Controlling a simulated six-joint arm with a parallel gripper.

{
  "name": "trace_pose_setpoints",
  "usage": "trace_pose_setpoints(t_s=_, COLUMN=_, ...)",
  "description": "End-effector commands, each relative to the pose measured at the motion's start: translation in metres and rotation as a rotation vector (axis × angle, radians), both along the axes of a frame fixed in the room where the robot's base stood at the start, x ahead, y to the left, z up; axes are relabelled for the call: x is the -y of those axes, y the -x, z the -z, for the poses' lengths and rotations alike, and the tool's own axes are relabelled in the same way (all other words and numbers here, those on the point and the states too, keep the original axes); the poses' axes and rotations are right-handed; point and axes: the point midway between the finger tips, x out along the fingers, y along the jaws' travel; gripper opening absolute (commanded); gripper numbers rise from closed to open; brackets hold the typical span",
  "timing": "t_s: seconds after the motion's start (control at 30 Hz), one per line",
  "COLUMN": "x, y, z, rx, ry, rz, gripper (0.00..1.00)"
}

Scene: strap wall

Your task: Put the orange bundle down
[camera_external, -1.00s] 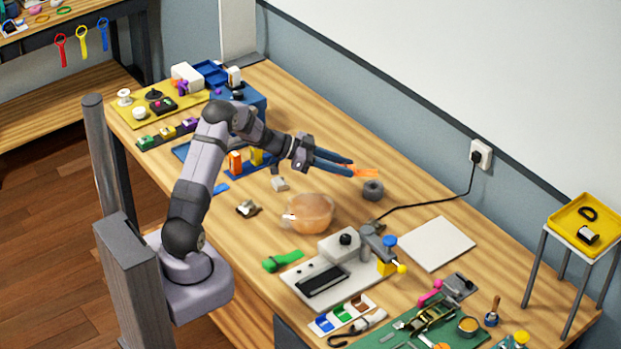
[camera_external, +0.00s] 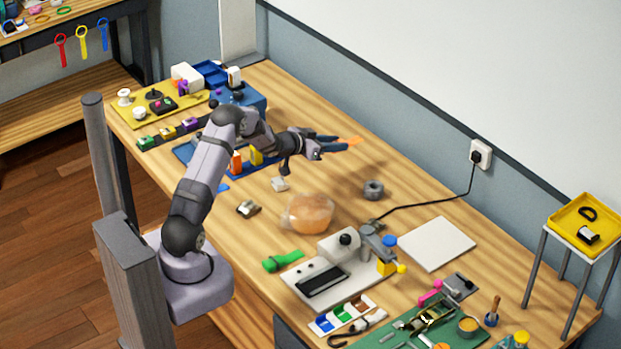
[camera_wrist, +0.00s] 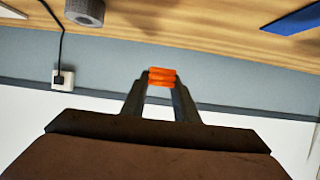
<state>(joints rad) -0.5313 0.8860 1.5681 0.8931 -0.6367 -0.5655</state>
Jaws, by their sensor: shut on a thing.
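The orange bundle (camera_wrist: 162,77) is between my fingertips in the wrist view, pinched with its ridged side showing. In the external view the orange bundle (camera_external: 354,141) shows as a small orange tip at the end of my gripper (camera_external: 338,145). My gripper (camera_wrist: 161,88) is shut on it and points toward the back wall. It appears to be held above the far part of the table (camera_external: 420,185), with nothing touching it from below that I can see.
A grey tape roll (camera_external: 373,190) stands in front of the gripper, and also shows in the wrist view (camera_wrist: 85,11). A black cable runs to the wall socket (camera_external: 481,153). Bare wood lies along the back edge.

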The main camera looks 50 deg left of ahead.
Motion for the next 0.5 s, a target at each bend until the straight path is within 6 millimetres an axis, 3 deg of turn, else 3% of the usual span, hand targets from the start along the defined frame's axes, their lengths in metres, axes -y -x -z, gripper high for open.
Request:
trace_pose_setpoints(t_s=0.17, x=0.000, y=0.000, z=0.003, rx=0.001, ry=0.000, rz=0.005, gripper=0.04)
trace_pose_setpoints(t_s=0.5, x=0.000, y=0.000, z=0.047, rx=0.001, ry=0.001, rz=0.006, gripper=0.04)
